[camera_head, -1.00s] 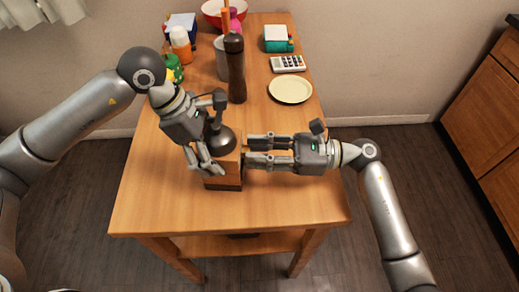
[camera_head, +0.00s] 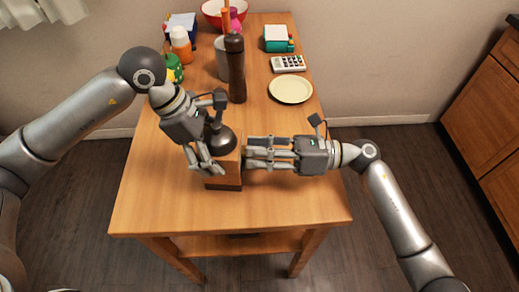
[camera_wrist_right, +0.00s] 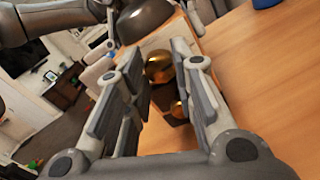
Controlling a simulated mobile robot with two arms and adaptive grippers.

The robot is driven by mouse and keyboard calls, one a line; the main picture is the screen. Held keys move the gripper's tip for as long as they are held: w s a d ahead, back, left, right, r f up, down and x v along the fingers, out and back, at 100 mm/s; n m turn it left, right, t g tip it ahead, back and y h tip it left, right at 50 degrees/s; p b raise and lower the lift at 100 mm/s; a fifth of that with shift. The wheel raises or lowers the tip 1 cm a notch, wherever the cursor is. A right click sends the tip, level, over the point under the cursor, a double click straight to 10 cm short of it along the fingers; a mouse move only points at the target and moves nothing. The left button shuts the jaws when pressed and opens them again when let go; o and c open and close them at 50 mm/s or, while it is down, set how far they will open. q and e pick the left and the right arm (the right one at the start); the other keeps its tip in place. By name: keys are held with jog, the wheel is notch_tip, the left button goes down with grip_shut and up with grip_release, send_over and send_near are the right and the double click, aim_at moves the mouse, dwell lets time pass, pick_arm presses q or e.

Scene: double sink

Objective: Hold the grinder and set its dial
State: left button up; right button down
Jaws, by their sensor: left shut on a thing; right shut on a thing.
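The grinder has a wooden box body (camera_head: 226,172) and a dark domed top (camera_head: 220,142), and stands on the table. My left gripper (camera_head: 210,168) comes in from the left and is shut on the grinder at its near left side. My right gripper (camera_head: 250,154) reaches in level from the right and is shut on the dial at the grinder's right side. The dial's setting cannot be read.
A tall dark pepper mill (camera_head: 235,68) stands just behind the grinder. A cream plate (camera_head: 290,89), a calculator (camera_head: 288,63) and a grey cup (camera_head: 222,58) are further back. Bottles and a red bowl (camera_head: 224,12) crowd the far left. The table's front is clear.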

jog(key=c, duration=1.2)
grip_release()
jog(key=shift+d, duration=0.15)
jog(key=d, duration=1.1)
jog(key=shift+w+d, duration=0.15)
jog(key=shift+d, duration=0.25)
